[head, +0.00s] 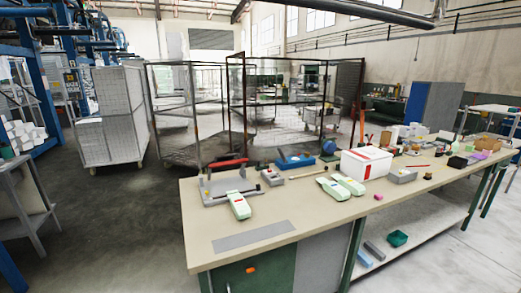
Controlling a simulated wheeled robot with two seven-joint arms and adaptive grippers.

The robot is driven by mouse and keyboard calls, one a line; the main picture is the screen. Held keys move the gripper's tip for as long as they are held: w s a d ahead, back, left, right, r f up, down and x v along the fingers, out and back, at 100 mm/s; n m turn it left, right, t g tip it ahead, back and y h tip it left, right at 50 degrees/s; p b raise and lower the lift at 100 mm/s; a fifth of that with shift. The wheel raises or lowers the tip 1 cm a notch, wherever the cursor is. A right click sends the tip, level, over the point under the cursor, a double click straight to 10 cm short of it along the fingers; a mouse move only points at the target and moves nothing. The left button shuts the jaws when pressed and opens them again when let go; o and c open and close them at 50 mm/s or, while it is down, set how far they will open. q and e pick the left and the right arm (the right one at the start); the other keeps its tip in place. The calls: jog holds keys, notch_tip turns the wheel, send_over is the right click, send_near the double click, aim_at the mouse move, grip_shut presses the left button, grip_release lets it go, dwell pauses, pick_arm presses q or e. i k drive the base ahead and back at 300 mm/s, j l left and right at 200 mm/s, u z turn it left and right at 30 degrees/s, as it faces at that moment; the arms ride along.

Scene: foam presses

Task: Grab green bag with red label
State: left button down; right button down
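Several pale green packets, apparently the bags, lie on the workbench (310,214). One pale green bag (239,205) lies alone near the left end, partly against a grey metal tool. It bears a small coloured mark, too small to read. Two more pale green bags, one on the left (332,189) and one on the right (350,185), lie side by side in front of a white box (366,163). Their markings are small, and I cannot tell for certain which bag has the red label. Neither of my grippers is in view.
A blue tool (295,162) and a red-handled tool (230,162) lie at the bench's back left. Small items clutter its right half. A flat grey plate (253,236) lies at the front left. Wire cages stand behind; the floor (110,230) left of the bench is open.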

aim_at(239, 204)
jog(key=i+l+u, duration=0.15)
jog(key=l, duration=0.4)
jog(key=i+l+u, duration=0.15)
jog(key=l, duration=0.4)
jog(key=i+l+u, duration=0.15)
jog(key=i+l, duration=0.15)
jog(key=l, duration=0.3)
jog(key=i+l+u, duration=0.15)
jog(key=l, duration=0.45)
jog(key=i+l+u, duration=0.15)
jog(key=l, duration=0.45)
jog(key=l+u, duration=0.15)
jog(key=l, duration=0.45)
